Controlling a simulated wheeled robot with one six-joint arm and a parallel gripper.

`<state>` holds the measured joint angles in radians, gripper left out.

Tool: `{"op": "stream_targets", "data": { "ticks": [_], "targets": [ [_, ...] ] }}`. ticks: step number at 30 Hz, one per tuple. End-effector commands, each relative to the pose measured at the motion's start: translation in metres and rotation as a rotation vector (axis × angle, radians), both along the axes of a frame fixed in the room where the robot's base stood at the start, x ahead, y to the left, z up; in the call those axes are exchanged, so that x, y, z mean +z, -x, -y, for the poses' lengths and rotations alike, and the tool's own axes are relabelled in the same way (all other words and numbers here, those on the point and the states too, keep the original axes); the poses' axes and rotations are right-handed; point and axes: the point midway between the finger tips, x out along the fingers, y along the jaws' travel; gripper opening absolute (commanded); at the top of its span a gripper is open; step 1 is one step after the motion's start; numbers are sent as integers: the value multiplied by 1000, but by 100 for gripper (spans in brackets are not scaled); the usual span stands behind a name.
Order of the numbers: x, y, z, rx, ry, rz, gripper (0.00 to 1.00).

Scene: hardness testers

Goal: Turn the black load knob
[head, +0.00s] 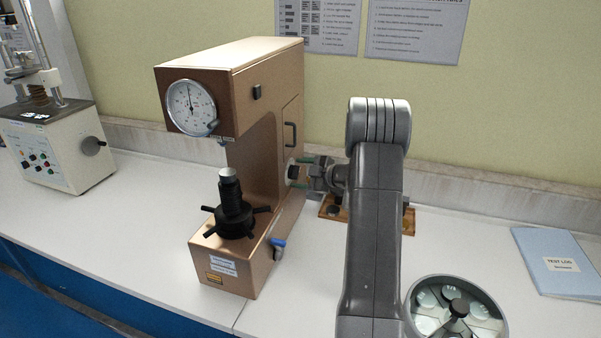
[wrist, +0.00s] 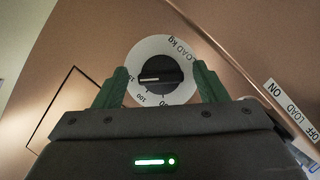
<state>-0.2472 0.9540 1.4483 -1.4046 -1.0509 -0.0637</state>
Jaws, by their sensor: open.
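The black load knob (wrist: 160,76) sits in the middle of a white dial ring (wrist: 138,58) marked "LOAD kg" with numbers, on the copper-brown side of the hardness tester. A light line on the knob lies nearly level in the wrist view. My gripper (wrist: 160,80) is open, with one green finger on each side of the knob. Small gaps seem to show between fingers and knob; contact is not clear. In the head view, my gripper (head: 299,171) is at the right side of the hardness tester (head: 265,130), and the knob (head: 293,172) is partly hidden by it.
A blue-tipped lever (head: 278,243) juts from the tester's lower right side. A wooden board (head: 333,211) lies behind my arm. A round tray (head: 411,300) and a blue test log (head: 558,262) are on the right. Another machine (head: 60,150) stands left. Bench between log and arm is clear.

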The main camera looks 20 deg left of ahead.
Motion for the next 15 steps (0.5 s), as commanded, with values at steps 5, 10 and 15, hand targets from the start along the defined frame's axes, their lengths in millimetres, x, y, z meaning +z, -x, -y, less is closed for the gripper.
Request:
{"op": "stream_targets", "data": {
  "ticks": [5, 10, 15],
  "targets": [
    [-1, 0, -2, 0, 0, 0, 65],
    [-1, 0, -2, 0, 0, 0, 56],
    [-1, 0, -2, 0, 0, 0, 22]
  ]
}}
